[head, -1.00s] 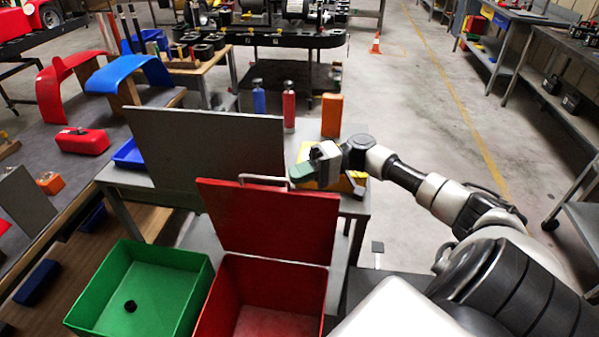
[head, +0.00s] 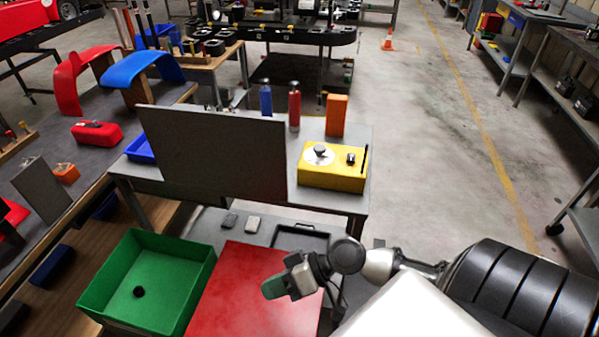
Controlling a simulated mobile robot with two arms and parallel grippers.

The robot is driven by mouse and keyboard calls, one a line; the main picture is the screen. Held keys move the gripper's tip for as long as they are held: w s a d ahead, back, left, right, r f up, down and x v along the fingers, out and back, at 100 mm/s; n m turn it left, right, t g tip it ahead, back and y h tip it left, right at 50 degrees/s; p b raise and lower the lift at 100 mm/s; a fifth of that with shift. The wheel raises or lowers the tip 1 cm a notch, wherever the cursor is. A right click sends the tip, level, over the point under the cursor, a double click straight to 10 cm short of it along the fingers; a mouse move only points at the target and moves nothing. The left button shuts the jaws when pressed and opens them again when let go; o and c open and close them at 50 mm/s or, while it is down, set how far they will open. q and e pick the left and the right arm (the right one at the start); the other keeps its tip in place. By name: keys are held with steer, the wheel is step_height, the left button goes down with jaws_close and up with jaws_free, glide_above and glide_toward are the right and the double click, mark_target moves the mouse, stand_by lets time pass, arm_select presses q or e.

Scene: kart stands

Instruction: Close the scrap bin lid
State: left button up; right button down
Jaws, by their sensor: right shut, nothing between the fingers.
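The red scrap bin's lid (head: 232,310) now lies flat over the bin, its red top facing up. The bin's inside and the lid's handle are hidden from view. My right gripper (head: 277,288), with green fingertips, is shut and empty at the lid's right part. It appears to be on or just above the lid; I cannot tell if it touches. My left gripper is not in view.
A green open bin (head: 152,278) with a small black piece in it stands left of the red one. Behind is a table with an upright grey panel (head: 215,155), a yellow box (head: 333,170), bottles and an orange block (head: 336,115).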

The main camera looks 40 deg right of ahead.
arm_select(q)
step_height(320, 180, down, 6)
steer(key=b, duration=0.6)
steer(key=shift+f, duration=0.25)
arm_select(e)
steer(key=s+a+f+n+h, duration=0.1)
steer(key=s+a+f, duration=0.1)
steer(key=f, duration=0.6)
steer(key=s+a+f+n+t+h, duration=0.1)
steer(key=s+a+f, duration=0.2)
steer(key=f, duration=0.5)
steer(key=s+a+f+n+t+h, duration=0.1)
steer(key=a+f, duration=0.3)
steer(key=f, duration=0.4)
steer(key=shift+s+f+n+h, duration=0.35)
steer(key=shift+s+n+h, duration=0.2)
steer(key=shift+s, duration=0.35)
